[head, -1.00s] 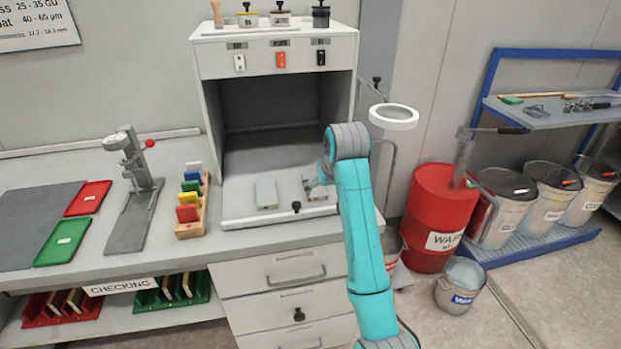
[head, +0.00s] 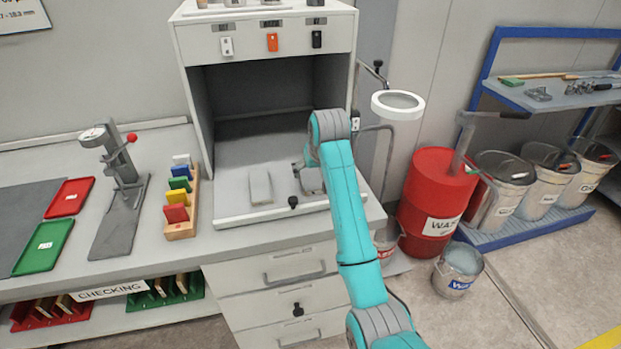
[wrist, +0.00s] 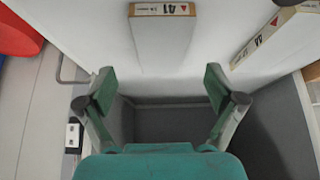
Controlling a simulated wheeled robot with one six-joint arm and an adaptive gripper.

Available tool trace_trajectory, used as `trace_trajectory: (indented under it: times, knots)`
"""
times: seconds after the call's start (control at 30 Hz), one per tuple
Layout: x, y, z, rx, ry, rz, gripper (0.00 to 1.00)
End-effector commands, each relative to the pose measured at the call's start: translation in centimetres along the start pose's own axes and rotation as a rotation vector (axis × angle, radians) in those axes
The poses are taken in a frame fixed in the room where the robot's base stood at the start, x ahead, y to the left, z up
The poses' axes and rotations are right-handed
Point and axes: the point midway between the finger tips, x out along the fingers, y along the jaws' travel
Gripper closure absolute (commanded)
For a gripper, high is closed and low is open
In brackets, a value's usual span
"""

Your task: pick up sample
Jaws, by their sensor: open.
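A pale grey flat sample block (head: 261,188) lies on the light floor of the open cabinet. A second block (head: 313,181) lies to its right, partly hidden by my arm and gripper (head: 306,172). In the wrist view, one long block (wrist: 162,45) with a cream label end lies ahead, centred between my fingers. My gripper (wrist: 160,88) is open there, and its fingers are apart from that block. The other block (wrist: 275,35) is at the upper right of the wrist view, with a similar label.
The cabinet's side walls and front lip (head: 270,213) bound the space. A ring magnifier (head: 398,104) stands right of the cabinet, above a red drum (head: 437,205). A rack of coloured cards (head: 180,205) and a gauge stand (head: 117,190) are on the bench at left.

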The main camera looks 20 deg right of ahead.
Motion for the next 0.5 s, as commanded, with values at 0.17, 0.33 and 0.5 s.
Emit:
trace_trajectory:
  times: [0.17, 0.33, 0.5]
  knots:
    - [2.6, -0.2, -0.2, 0.000, -0.004, 0.000, 0.07]
    - [4.2, -0.2, -0.2, 0.000, -0.002, 0.000, 0.07]
    - [4.5, -0.2, -0.2, 0.000, -0.001, 0.000, 0.07]
